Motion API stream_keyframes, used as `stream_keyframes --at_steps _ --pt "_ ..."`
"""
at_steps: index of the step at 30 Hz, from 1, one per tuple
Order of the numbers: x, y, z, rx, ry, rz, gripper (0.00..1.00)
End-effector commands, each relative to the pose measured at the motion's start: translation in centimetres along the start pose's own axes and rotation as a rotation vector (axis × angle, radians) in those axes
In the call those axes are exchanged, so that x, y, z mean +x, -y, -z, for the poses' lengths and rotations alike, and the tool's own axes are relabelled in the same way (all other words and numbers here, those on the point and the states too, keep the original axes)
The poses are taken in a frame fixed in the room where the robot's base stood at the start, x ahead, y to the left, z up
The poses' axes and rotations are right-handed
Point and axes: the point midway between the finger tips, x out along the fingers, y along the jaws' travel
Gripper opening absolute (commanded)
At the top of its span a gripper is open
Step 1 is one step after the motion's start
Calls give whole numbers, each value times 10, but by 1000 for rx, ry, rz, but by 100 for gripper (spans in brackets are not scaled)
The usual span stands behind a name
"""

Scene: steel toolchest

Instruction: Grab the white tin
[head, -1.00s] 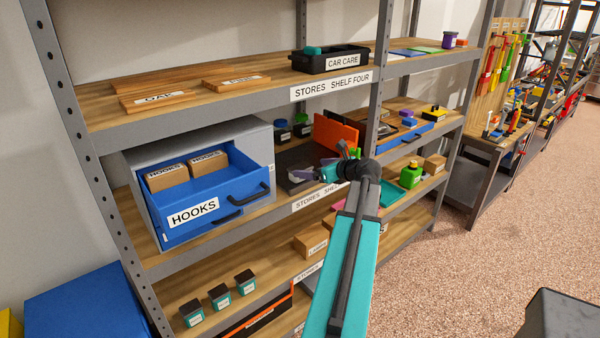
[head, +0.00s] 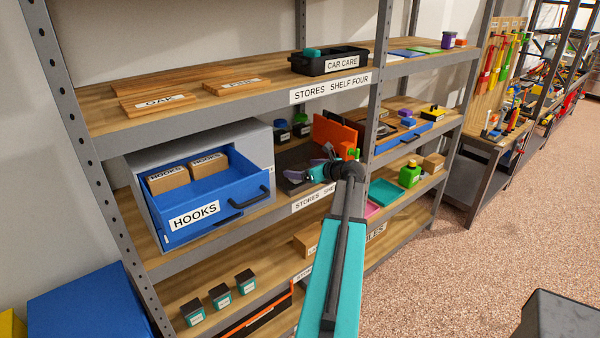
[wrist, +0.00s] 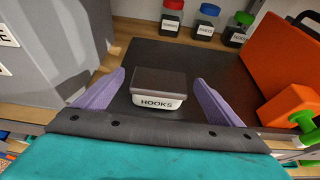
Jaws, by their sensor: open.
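The white tin (wrist: 158,94) has a dark grey lid and a HOOKS label on its front. It sits upright on a dark mat (wrist: 190,58) in the wrist view. My gripper (wrist: 159,77) is open, with one purple finger left of the tin and the other right of it, and a gap shows on both sides. In the head view my gripper (head: 318,170) reaches into the middle shelf, right of the blue drawer. I cannot make out the tin there.
An open blue HOOKS drawer (head: 225,203) holding boxes juts out at left. An orange thing (wrist: 285,55) stands close on the right, with an orange and green object (wrist: 290,106) before it. Several small dark jars with coloured lids (wrist: 205,20) stand behind.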

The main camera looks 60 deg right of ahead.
Motion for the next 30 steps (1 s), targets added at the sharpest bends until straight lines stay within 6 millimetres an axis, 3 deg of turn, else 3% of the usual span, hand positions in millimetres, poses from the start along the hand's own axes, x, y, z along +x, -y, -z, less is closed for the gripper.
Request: stream_keyframes --at_steps 7,24,30 --pt "22 0 -1 0 0 -1 90" --pt "23 -1 0 0 0 0 90" --pt "23 -1 0 -1 0 -1 56"
